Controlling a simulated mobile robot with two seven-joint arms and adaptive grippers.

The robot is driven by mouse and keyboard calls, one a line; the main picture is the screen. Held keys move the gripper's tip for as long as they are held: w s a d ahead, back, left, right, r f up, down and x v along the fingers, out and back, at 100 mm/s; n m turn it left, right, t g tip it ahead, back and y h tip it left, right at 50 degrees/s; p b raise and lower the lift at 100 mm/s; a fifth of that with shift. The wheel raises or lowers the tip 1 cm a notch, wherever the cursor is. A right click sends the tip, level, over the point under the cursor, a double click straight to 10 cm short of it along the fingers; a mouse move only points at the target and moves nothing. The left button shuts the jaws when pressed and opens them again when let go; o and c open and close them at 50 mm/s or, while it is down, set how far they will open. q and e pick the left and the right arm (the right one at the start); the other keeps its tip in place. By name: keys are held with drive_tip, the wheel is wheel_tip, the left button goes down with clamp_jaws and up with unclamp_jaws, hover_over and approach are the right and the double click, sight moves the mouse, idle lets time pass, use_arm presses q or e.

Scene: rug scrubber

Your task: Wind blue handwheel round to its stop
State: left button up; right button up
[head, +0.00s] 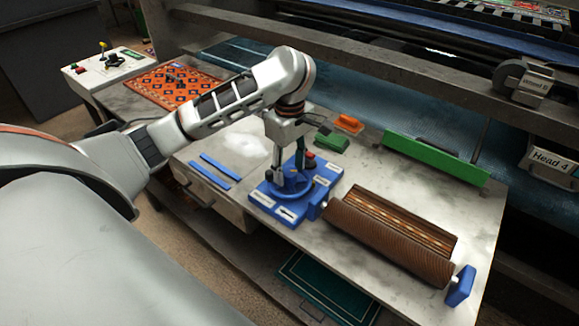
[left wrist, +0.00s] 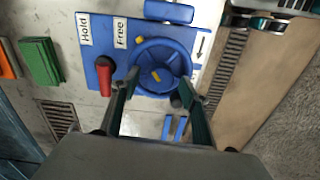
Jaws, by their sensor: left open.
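The blue handwheel (head: 289,193) lies on a blue base plate (head: 262,199) with white labels on the worktable. In the left wrist view the handwheel (left wrist: 160,45) shows as a ring with a hub and small yellow marks. My left gripper (head: 288,168) points down over the handwheel. In the left wrist view the left gripper (left wrist: 160,92) is open, its fingers apart at the wheel's near side; I cannot tell whether they touch the rim. A red-handled lever (left wrist: 105,76) stands beside the wheel, near labels reading "Hold" and "Free". My right gripper is out of view.
A ribbed brown roller (head: 385,243) lies right of the base. Green (head: 332,142) and orange blocks (head: 349,124) sit behind it. Blue strips (head: 214,168) lie to the left. A control box (head: 107,68) and patterned rug (head: 172,88) are at the far left.

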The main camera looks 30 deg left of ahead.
sight(289, 170)
use_arm(q)
wheel_tip(289, 170, up, 12)
idle(0.7)
